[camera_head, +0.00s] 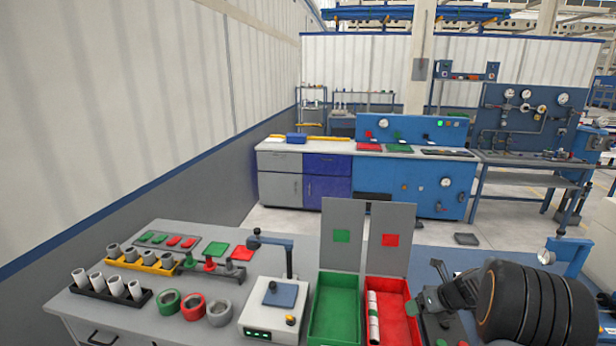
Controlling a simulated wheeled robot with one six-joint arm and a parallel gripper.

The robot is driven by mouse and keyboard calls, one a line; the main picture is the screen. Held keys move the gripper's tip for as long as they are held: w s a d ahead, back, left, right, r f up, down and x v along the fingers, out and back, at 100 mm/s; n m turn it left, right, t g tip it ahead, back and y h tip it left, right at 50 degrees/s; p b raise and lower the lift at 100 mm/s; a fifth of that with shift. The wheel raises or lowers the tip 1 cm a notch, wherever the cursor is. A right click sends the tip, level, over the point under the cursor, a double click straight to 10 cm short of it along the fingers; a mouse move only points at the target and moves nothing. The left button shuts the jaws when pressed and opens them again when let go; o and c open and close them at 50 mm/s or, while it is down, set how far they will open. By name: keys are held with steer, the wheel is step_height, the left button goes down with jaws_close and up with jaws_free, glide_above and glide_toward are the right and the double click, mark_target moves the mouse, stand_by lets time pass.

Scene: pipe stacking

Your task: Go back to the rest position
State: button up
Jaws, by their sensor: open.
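My gripper (430,288) is at the lower right, dark and partly hidden behind my own thick black arm link. Its jaws are open, and I see nothing between them. It is beside the right edge of the red bin (400,325), apart from the pipes. A white pipe piece (374,318) stands or lies along the left side of the red bin. The green bin (336,310) to its left looks empty.
On the grey table (190,320) are a black rack (108,291) of white pipes, a yellow rack (140,261) of grey pieces, coloured rings (193,307) and a white device (274,310) with a post. Grey panels (388,240) rise behind the bins.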

steer(key=s+a+r+n+h, duration=0.1)
steer(key=s+a+r+n, duration=0.4)
steer(key=n, duration=0.6)
steer(key=s+a+r+n+h, duration=0.2)
steer(key=s+a+r+n, duration=0.2)
steer(key=s+n, duration=0.5)
steer(key=s+a+r+n+h, duration=0.1)
steer(key=s+a+r+n, duration=0.4)
steer(key=n, duration=0.9)
steer(key=shift+s+a+r+g, duration=0.35)
steer(key=shift+s+a, duration=0.65)
steer(key=shift+a, duration=0.7)
